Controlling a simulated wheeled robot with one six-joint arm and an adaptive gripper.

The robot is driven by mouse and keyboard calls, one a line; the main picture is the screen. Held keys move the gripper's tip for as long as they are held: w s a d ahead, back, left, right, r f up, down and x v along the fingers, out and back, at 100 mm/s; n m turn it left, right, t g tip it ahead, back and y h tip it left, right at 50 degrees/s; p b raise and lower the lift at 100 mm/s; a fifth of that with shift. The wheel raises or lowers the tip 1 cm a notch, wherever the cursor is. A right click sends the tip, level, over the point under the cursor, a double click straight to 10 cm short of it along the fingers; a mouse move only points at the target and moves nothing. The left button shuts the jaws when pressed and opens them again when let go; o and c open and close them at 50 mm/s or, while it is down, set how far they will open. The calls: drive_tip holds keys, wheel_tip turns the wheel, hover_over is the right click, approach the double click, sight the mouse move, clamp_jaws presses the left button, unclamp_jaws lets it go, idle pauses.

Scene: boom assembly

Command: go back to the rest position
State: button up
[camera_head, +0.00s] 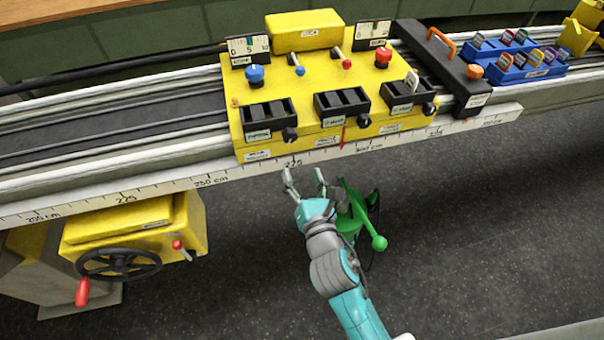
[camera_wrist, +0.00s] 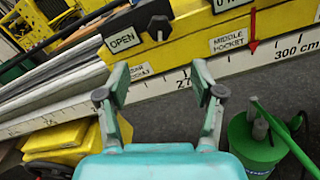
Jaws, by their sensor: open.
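My gripper (camera_head: 305,185) is open and empty in the head view, just in front of the white ruler rail (camera_head: 225,178). Its two fingers stand apart in the wrist view (camera_wrist: 160,85), with nothing between them. Beyond them are the rail's scale and the lower front of the yellow carriage (camera_head: 315,85). The carriage bears a blue knob (camera_head: 254,74), a red knob (camera_head: 383,55) and several black pocket boxes. My arm reaches in from the bottom of the head view.
A green can-like thing (camera_wrist: 255,140) with a long handle is close to my gripper's right. A yellow box with a black handwheel (camera_head: 118,264) is below the rail at left. A black block with an orange handle (camera_head: 440,62) and a blue rack (camera_head: 517,60) are on the rail.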

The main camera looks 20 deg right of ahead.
idle(0.3)
drive_tip(key=s+f+m+g+y, duration=0.1)
drive_tip(key=s+f+m, duration=0.4)
drive_tip(key=s, duration=0.4)
drive_tip(key=s+f+m+g+y, duration=0.1)
drive_tip(key=s+f+m, duration=0.2)
drive_tip(key=s+m, duration=0.5)
drive_tip(key=s+d+r+m, duration=0.1)
drive_tip(key=s+m, duration=0.7)
drive_tip(key=s, duration=0.2)
drive_tip(key=s+r+m+g, duration=0.1)
drive_tip(key=s+r+m, duration=0.1)
drive_tip(key=s+m, duration=0.7)
drive_tip(key=shift+s+d+m, duration=0.3)
drive_tip(key=shift+s+d, duration=0.1)
drive_tip(key=shift+s, duration=0.25)
